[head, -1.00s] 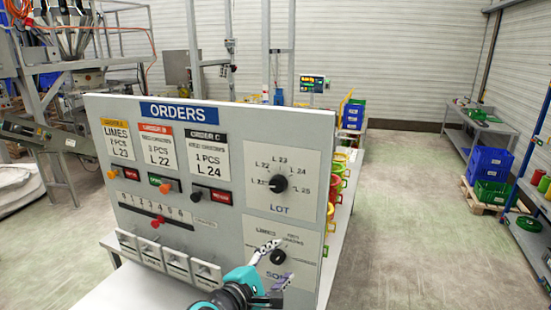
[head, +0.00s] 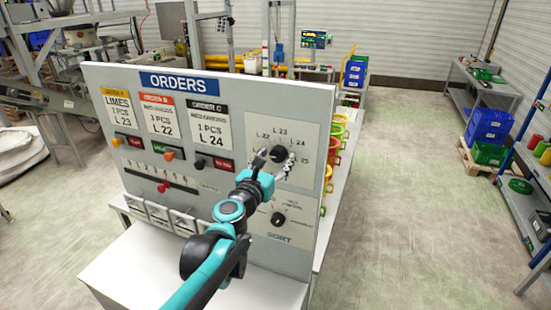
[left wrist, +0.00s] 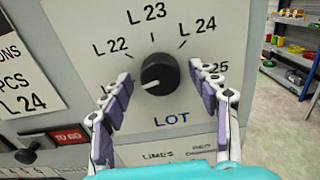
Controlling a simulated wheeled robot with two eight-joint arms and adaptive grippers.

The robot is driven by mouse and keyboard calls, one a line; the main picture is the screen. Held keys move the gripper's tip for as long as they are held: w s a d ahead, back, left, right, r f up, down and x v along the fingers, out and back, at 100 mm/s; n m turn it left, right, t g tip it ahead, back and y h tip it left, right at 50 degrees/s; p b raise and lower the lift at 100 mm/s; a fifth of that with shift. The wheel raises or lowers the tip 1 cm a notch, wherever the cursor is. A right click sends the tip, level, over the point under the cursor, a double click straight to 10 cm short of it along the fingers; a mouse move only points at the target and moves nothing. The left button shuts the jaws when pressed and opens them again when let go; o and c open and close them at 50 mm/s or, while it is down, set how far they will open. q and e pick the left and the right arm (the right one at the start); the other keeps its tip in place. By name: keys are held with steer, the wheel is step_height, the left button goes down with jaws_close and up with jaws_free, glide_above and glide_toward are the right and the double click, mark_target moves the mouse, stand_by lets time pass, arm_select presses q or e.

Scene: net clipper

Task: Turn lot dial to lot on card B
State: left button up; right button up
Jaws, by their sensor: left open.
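The lot dial (head: 278,153) is a black round knob on a white plate lettered LOT, on the grey orders panel. In the left wrist view the dial (left wrist: 160,74) has its white mark toward the lower left, below L 22. L 22, L 23 and L 24 are readable around it; one finger partly covers L 25. Card B (head: 160,115), with a red header, reads L 22. My left gripper (head: 272,165) is open in front of the dial. In the left wrist view its purple-padded fingers (left wrist: 160,88) stand either side of the knob, apparently apart from it. My right gripper is not in view.
The sort dial (head: 278,219) sits just below. Card A (head: 118,112) and card C (head: 209,127) flank card B, with small knobs and a slider (head: 163,187) under them. Coloured bins (head: 335,150) stand behind the panel.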

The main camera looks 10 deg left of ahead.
arm_select(q)
steer(key=c, duration=1.2)
steer(key=shift+o, duration=0.2)
steer(key=shift+m, duration=0.4)
steer(key=m, duration=0.4)
steer(key=shift+m, duration=0.3)
steer(key=m, duration=0.4)
steer(key=shift+m, duration=0.3)
